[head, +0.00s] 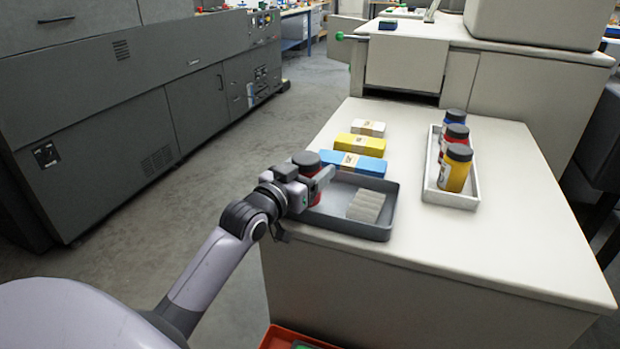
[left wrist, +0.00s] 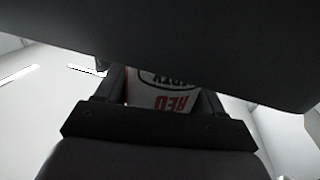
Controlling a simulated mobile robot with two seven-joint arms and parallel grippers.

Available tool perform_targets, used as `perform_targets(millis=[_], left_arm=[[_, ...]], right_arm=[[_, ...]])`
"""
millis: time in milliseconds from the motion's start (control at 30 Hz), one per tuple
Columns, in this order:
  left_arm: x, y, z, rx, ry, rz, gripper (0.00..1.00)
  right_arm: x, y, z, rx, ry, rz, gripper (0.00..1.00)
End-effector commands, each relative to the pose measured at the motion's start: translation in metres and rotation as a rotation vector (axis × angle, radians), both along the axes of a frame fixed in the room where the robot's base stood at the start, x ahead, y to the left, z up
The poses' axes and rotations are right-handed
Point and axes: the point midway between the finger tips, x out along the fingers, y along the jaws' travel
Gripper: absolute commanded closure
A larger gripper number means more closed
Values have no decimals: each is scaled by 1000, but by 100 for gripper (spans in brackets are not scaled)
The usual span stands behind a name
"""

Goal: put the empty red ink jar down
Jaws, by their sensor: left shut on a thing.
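The red ink jar (head: 307,164) with a dark lid is in my left gripper (head: 318,186), at the left end of the dark grey tray (head: 376,233). The fingers close around its side, and it looks upright. I cannot tell whether its base touches the tray floor. In the left wrist view, the jar's label (left wrist: 165,92) with red lettering shows upside down between the fingers. Whether the jar is empty cannot be seen. My right gripper is not in view.
A grey ribbed block (head: 366,206) lies in the dark tray. Blue (head: 365,166), yellow (head: 368,145) and white (head: 368,128) packs lie behind it. A white tray (head: 450,199) at right holds blue, red and yellow jars (head: 455,170). The right front of the counter (head: 510,250) is bare.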

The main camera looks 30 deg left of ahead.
Motion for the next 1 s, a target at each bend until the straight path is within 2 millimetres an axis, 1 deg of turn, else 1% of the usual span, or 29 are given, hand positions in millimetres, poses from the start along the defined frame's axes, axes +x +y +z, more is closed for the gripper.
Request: perform_targets(millis=[33, 100, 467, 500, 567, 600, 833, 933, 1000], left_arm=[[0, 0, -9, 0, 1, 0, 65], [0, 0, -14, 0, 0, 0, 65], [0, 0, -16, 1, -1, 0, 65], [0, 0, -17, 1, -1, 0, 29], [0, 0, -17, 1, -1, 0, 9], [0, 0, -17, 1, -1, 0, 6], [0, 0, -17, 1, -1, 0, 6], [0, 0, -13, 1, -1, 0, 6], [-5, 0, -15, 1, 0, 0, 6]], right_arm=[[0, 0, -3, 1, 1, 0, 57], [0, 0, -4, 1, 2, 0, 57], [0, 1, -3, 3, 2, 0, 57], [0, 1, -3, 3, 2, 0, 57], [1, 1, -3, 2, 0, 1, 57], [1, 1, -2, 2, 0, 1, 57], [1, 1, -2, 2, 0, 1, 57], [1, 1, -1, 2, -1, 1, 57], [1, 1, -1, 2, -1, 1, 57]])
